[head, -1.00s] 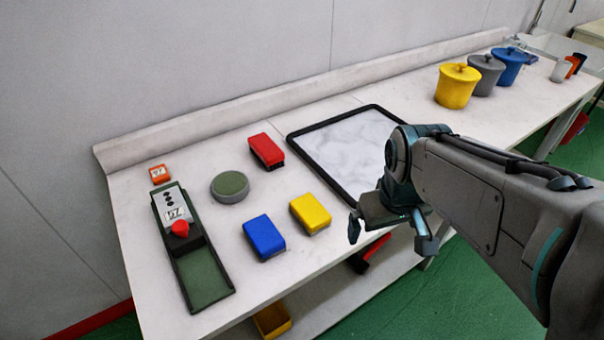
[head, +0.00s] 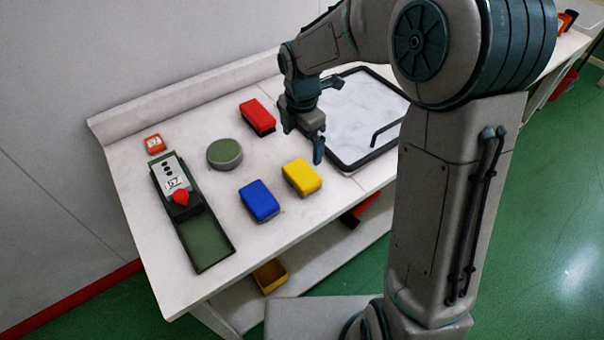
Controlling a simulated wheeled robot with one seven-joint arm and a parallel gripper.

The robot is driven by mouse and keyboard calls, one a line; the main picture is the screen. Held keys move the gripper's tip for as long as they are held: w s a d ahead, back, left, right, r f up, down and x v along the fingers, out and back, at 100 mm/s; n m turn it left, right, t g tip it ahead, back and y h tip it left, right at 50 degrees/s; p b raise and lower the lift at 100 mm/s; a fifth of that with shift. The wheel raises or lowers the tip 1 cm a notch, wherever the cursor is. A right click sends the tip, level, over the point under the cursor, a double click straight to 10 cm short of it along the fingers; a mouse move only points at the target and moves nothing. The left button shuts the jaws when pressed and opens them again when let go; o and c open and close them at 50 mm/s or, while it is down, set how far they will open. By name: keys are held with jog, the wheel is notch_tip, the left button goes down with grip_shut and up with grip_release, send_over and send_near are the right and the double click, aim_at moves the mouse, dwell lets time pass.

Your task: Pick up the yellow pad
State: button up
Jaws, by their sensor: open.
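The yellow pad (head: 302,177) lies flat on the white table, right of the blue pad (head: 260,200) and in front of the red pad (head: 257,117). My gripper (head: 303,142) points down above the table, behind and slightly to the right of the yellow pad in the picture. It is open and empty, with one finger near the pad's far right side. I cannot tell its exact height or whether the finger touches anything. The yellow pad's top is unobstructed.
A black-framed tray (head: 352,165) lies to the right, partly behind my arm. A round green-topped disc (head: 225,153), a green device with a red knob (head: 181,196) and a small orange box (head: 155,144) stand left. The table's front edge lies close to the pads.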

aim_at(302, 173)
notch_tip(302, 173, down, 7)
jog(key=shift+s+f+p, duration=0.15)
jog(key=shift+f+p, duration=0.2)
jog(key=shift+f, duration=1)
jog(key=shift+s+f+p, duration=0.1)
jog(key=shift+f+p, duration=0.2)
jog(key=shift+f, duration=1.05)
jog(key=c, duration=0.7)
